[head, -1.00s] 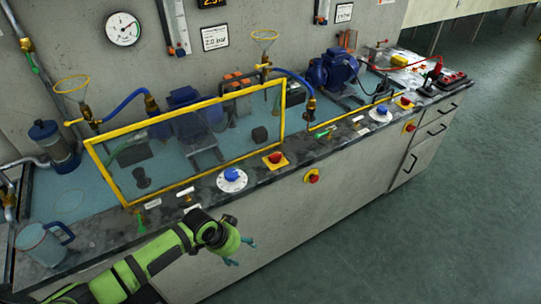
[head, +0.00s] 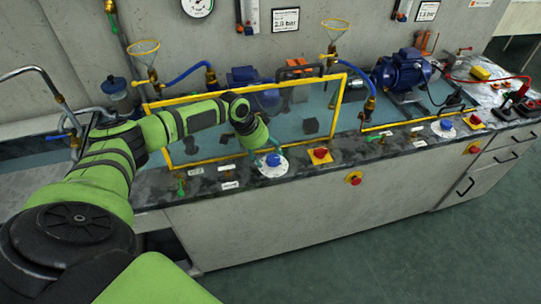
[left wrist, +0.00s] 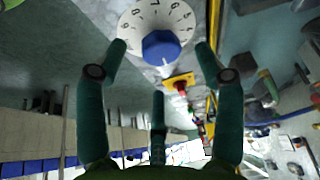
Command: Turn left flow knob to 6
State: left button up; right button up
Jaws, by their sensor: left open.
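The left flow knob (head: 273,160) is blue and sits on a round white dial (head: 265,170) at the counter's front edge. My left gripper (head: 267,147) is above it, pointing down, partly hidden behind its own arm. In the left wrist view the blue knob (left wrist: 161,46) lies between the spread teal fingers of the open gripper (left wrist: 162,58), with a gap on both sides. The white dial (left wrist: 133,20) shows printed numbers around the knob. A pale mark shows on the knob's lower edge, but I cannot tell its number. My right gripper is not in view.
A red emergency button on a yellow plate (head: 320,155) is just right of the dial. A yellow-framed clear panel (head: 210,153) stands behind. Small green valves (head: 181,186) are to the left. A second blue knob (head: 446,125) is farther right.

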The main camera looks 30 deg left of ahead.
aim_at(272, 159)
pick_arm(q)
jog(key=shift+x, duration=1.8)
jog(key=shift+d, duration=0.1)
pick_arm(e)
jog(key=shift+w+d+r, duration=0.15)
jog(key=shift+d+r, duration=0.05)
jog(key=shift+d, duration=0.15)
pick_arm(q)
jog(key=c, duration=1.1)
